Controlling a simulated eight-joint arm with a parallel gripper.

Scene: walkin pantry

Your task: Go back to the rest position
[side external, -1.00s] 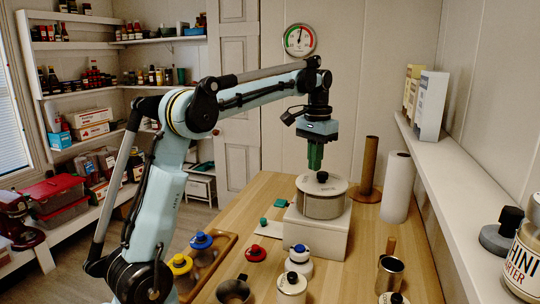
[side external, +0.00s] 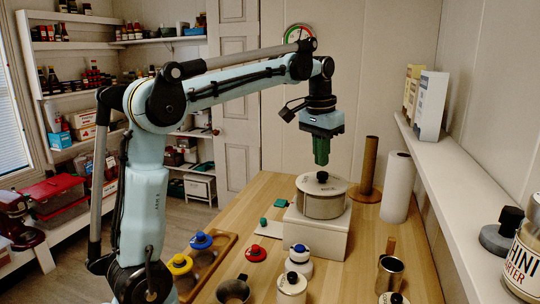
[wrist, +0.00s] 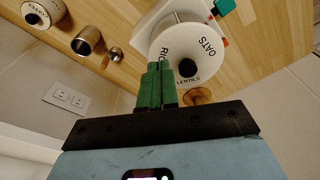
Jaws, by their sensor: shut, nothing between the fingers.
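My gripper (side external: 321,152) has green fingers that are shut and empty. In the side external view it hangs pointing down, a little above the round lidded pot (side external: 321,205), with a visible gap to the lid's dark knob. The pot stands on a white block (side external: 317,236) on the wooden table. In the wrist view the closed fingers (wrist: 158,80) overlap the edge of a white disc (wrist: 187,45) with a dark knob and lettering, including "OATS" and "LENTILS". No separate marker of a rest position shows.
A wall shelf (side external: 450,190) runs along the right. Several lidded jars and metal cups (side external: 391,277) stand at the front. A wooden tray (side external: 222,246) lies at the left.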

